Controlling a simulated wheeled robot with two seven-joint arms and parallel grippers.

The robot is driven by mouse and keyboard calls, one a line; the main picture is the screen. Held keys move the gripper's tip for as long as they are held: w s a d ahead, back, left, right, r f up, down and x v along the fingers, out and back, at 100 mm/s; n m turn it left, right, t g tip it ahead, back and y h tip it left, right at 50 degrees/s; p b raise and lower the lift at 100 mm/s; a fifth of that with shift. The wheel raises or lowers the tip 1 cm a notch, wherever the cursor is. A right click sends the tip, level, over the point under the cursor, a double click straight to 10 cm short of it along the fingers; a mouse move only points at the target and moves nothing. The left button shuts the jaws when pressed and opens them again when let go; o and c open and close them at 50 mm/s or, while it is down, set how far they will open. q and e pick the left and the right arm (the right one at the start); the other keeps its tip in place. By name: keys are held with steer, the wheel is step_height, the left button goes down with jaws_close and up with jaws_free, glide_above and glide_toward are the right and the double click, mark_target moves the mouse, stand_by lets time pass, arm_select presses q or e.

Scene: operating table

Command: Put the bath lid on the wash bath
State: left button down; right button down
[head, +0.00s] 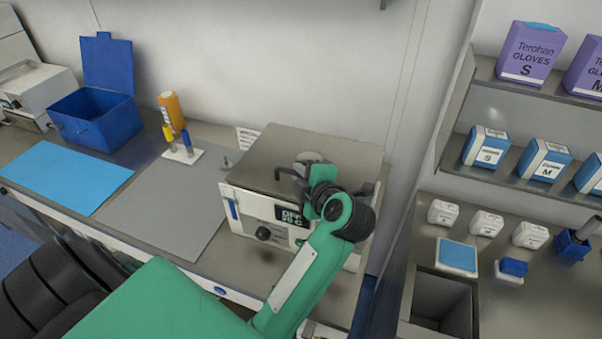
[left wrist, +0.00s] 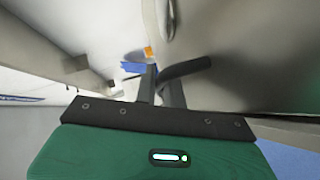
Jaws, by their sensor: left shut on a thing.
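The wash bath (head: 248,212) is a white box with a dark display and a black knob on its front, standing on the counter. The bath lid (head: 275,150) is a flat grey metal plate lying over the top of the bath. I cannot tell whether it is fully seated. My left gripper (head: 300,178) is at the lid, shut on its dark handle. In the left wrist view, the fingers (left wrist: 162,88) meet the dark handle beside the broad grey lid surface (left wrist: 255,60). My arm hides part of the bath's front right. My right gripper is not in view.
Left of the bath are a grey mat (head: 165,200), a white stand (head: 183,155) with coloured pieces, an orange bottle (head: 170,108), a blue sheet (head: 65,175) and an open blue box (head: 100,122). Shelves with glove boxes (head: 530,52) stand at right.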

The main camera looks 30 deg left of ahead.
arm_select(q)
steer(key=c, duration=1.4)
jaws_free()
steer(key=shift+s+d+r, duration=0.1)
steer(key=shift+s+d, duration=0.05)
steer(key=shift+d, duration=0.15)
steer(key=p+v, duration=0.3)
steer(key=v, duration=0.4)
steer(key=shift+a, duration=0.15)
